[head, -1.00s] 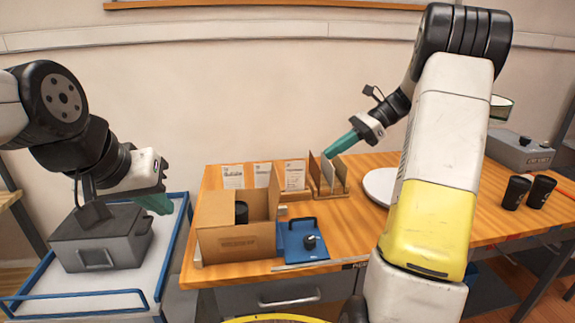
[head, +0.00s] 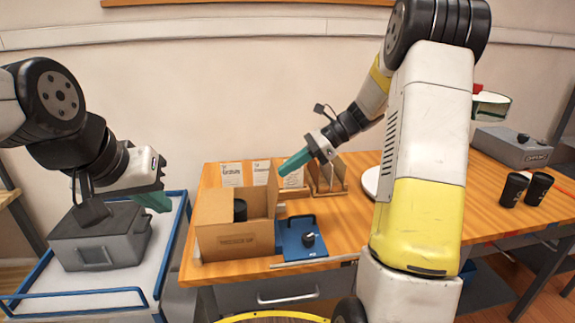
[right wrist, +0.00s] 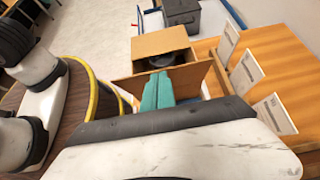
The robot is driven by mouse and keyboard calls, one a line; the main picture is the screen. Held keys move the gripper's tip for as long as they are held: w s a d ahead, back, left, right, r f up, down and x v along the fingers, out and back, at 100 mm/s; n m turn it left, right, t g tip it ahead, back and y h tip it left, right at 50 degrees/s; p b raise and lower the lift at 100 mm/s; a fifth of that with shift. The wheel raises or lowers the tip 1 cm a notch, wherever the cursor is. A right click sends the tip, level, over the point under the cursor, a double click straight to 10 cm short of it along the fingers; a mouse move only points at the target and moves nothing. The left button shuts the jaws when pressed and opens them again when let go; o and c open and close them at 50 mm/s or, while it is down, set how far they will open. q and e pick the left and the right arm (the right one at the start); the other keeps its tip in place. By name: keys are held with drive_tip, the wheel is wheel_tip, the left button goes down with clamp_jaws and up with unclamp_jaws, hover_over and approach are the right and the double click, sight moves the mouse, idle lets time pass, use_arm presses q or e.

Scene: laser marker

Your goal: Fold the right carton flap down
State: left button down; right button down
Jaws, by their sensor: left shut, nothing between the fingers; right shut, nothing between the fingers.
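The open cardboard carton (head: 226,240) stands on the wooden table with a black cylindrical object (head: 240,210) inside. My left gripper (head: 163,208) is shut and empty, above the cart at the left, away from the carton.
A blue fixture (head: 301,238) with a black handle and knob sits just right of the carton. Printed cards (head: 232,175) and a wooden rack (head: 328,188) stand behind. A grey toolbox (head: 100,240) rests on the left cart. Two black cups (head: 526,190) stand far right.

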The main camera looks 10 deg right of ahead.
idle(0.4)
drive_tip(key=a+f+h, duration=0.1)
drive_tip(key=a+h, duration=0.3)
drive_tip(key=h, duration=0.1)
drive_tip(key=a+h, duration=0.5)
drive_tip(key=a+f+h, duration=0.1)
drive_tip(key=a+h, duration=0.4)
drive_tip(key=shift+f, duration=0.35)
drive_tip(key=shift+a+f+h, duration=0.3)
drive_tip(key=shift+f+h, duration=0.2)
drive_tip(key=shift+h, duration=0.1)
drive_tip(key=shift+a+f+h, duration=0.3)
drive_tip(key=shift+f+h, duration=0.15)
drive_tip(key=shift+h, duration=0.15)
drive_tip(key=shift+a+f, duration=0.25)
drive_tip(key=shift+f, duration=0.3)
drive_tip(key=shift+d, duration=0.1)
